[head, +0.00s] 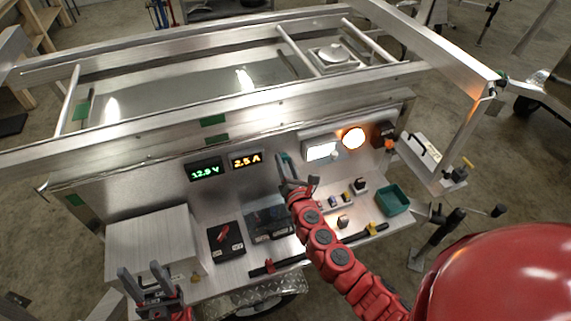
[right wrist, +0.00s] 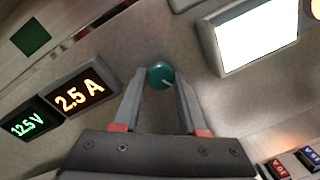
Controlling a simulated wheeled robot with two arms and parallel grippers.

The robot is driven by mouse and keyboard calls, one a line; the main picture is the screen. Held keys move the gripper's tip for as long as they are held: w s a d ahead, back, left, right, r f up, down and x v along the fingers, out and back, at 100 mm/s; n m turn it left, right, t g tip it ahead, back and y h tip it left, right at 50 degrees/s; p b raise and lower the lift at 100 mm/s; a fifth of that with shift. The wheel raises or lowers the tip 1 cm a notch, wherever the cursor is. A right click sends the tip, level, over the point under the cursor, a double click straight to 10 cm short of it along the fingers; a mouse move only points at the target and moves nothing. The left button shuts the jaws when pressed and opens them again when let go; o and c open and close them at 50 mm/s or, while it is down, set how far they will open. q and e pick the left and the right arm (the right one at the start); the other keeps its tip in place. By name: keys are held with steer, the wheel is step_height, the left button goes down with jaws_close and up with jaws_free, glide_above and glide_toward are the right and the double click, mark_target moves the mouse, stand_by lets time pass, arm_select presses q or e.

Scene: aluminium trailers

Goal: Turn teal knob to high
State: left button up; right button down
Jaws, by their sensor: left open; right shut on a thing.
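The teal knob (right wrist: 160,74) is on the metal panel, round, with a white pointer line toward the lower right in the right wrist view. In the head view only a bit of the knob (head: 286,158) shows beyond my right gripper (head: 293,181). My right gripper (right wrist: 159,96) has its two fingers on either side of the knob and is shut on it. I see no legible setting marks around the knob. My left gripper (head: 149,284) is open and empty, low at the left, in front of the grey box and away from the knob.
A green voltage display (head: 205,170) and an amber display (head: 246,161) reading 2.5 A sit left of the knob. A lit white panel (head: 322,150) and a glowing orange lamp (head: 353,138) are right of it. A teal bin (head: 393,200) and several small parts occupy the shelf.

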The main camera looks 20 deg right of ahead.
steer(key=m, duration=0.4)
steer(key=shift+d+b, duration=0.1)
steer(key=shift+b, duration=0.3)
steer(key=m, duration=0.4)
steer(key=shift+m+y, duration=0.3)
steer(key=m, duration=0.4)
steer(key=shift+d+g+y+b, duration=0.1)
steer(key=shift+g+y+b, duration=0.2)
steer(key=shift+b, duration=0.05)
steer(key=shift+m, duration=2.1)
steer(key=shift+f+y, duration=0.1)
steer(key=shift+y, duration=0.2)
steer(key=shift+c, duration=2.3)
jaws_free()
